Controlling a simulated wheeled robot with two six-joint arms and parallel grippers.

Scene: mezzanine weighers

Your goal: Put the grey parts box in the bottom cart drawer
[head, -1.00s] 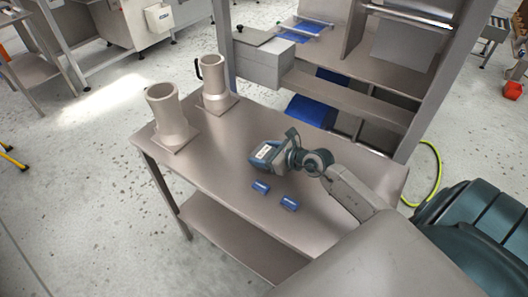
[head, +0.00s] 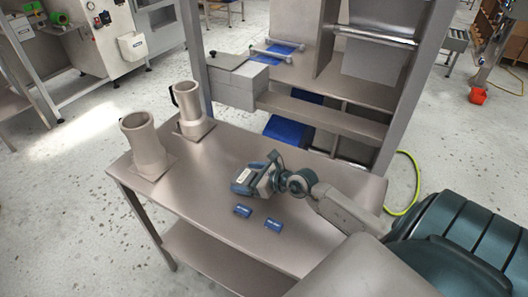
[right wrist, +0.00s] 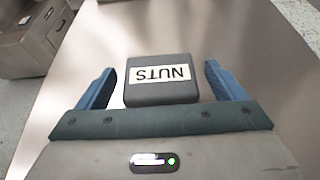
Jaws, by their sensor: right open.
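The grey parts box, a dark grey block with a white NUTS label, lies on the steel table (head: 215,160). It shows in the head view (head: 243,175) and in the right wrist view (right wrist: 160,94). My right gripper (head: 254,174) is open over the table. In the right wrist view its blue fingers (right wrist: 159,70) stand on either side of the box, with gaps at both sides. A grey drawer cabinet (right wrist: 35,40), perhaps the cart, shows at the upper left there. Its bottom drawer cannot be made out. My left gripper is not in view.
Two small blue boxes (head: 243,211) (head: 274,225) lie close to my right gripper. A steel frame with shelves (head: 335,115) stands behind.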

